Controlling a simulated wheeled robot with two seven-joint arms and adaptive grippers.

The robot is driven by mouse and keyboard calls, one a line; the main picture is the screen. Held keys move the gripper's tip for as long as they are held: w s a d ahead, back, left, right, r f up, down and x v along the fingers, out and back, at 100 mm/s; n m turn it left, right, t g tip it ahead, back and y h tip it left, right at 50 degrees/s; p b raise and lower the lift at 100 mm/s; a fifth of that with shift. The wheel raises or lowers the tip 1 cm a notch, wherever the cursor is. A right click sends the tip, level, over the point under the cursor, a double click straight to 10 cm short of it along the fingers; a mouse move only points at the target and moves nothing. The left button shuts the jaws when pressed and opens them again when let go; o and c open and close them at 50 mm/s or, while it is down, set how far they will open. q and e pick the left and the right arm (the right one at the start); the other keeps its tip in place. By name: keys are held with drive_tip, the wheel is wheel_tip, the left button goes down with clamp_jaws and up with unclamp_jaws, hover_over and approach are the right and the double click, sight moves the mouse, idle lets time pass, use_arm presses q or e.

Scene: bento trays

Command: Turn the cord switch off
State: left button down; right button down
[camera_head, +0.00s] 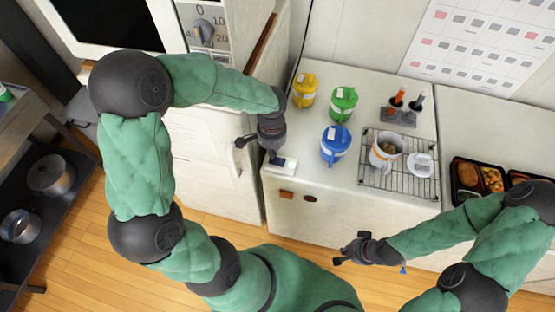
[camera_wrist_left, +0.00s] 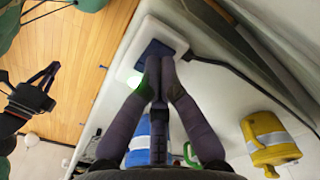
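The cord switch (camera_head: 290,163) is a white box with a dark blue rocker, lying at the counter's left front corner. In the left wrist view the switch (camera_wrist_left: 132,62) has a green glow at its near end. Its dark cord (camera_wrist_left: 265,75) runs off to the right. My left gripper (camera_head: 272,155) points down at the switch. In the left wrist view its fingertips (camera_wrist_left: 159,62) are together over the rocker, with nothing between them; I cannot tell whether they touch it. My right gripper (camera_head: 343,254) is empty, fingers apart, in front of the counter.
Yellow (camera_head: 304,91), green (camera_head: 342,104) and blue (camera_head: 335,146) canisters stand behind and right of the switch. A wire rack (camera_head: 372,180) holds a white pot (camera_head: 385,149). Bento trays (camera_head: 470,197) are at the right. The fridge (camera_head: 215,150) is close on the left.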

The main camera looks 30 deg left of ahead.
use_arm(q)
drive_tip(key=shift+f+b, duration=0.8)
drive_tip(key=shift+f, duration=0.3)
idle(0.6)
drive_tip(key=shift+r+p, duration=2.8)
drive_tip(key=shift+r, duration=0.8)
drive_tip(key=shift+s+f, duration=0.1)
drive_tip(key=shift+f, duration=0.05)
